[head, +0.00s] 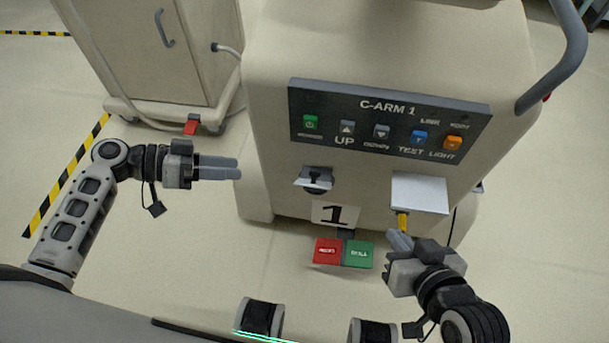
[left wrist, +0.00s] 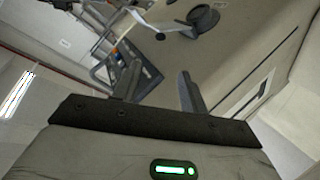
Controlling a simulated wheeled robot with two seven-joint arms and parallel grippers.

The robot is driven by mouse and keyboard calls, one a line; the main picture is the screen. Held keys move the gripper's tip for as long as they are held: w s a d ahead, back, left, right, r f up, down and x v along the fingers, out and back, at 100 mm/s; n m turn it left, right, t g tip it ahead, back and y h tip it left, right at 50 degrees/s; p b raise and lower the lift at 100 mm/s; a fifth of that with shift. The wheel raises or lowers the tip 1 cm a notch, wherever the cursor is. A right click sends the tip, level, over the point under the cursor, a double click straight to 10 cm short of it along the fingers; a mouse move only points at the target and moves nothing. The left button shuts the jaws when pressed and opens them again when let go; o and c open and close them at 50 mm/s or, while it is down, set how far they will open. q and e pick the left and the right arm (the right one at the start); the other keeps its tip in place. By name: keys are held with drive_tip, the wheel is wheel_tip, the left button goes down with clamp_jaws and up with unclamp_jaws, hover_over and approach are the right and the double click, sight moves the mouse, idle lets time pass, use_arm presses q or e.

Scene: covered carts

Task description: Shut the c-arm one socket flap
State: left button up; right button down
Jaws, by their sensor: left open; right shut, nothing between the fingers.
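The C-arm 1 cart (head: 262,120) stands in front of me. On its front left, a small pale flap (head: 312,184) stands out beside a dark round fitting (head: 319,174). At front right, a larger white flap (head: 420,192) sticks out above a yellow part (head: 402,221). I cannot tell for sure which covers the socket. My left gripper (head: 239,168) is open and empty, left of the small flap and apart from it; its fingers (left wrist: 160,88) show in the left wrist view. My right gripper (head: 399,239) is shut and empty, just below the yellow part.
A dark button panel (head: 388,122) labelled C-ARM 1 sits above the flaps. Red (head: 327,251) and green (head: 357,253) pedals are low at the front. A handrail (head: 560,75) is at the right. Another cart (head: 155,60) stands at the back left.

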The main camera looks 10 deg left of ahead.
sight(303, 181)
use_arm(q)
drive_tip(key=x, duration=1.6)
drive_tip(key=shift+b, duration=0.3)
drive_tip(key=shift+a, duration=0.1)
clamp_jaws()
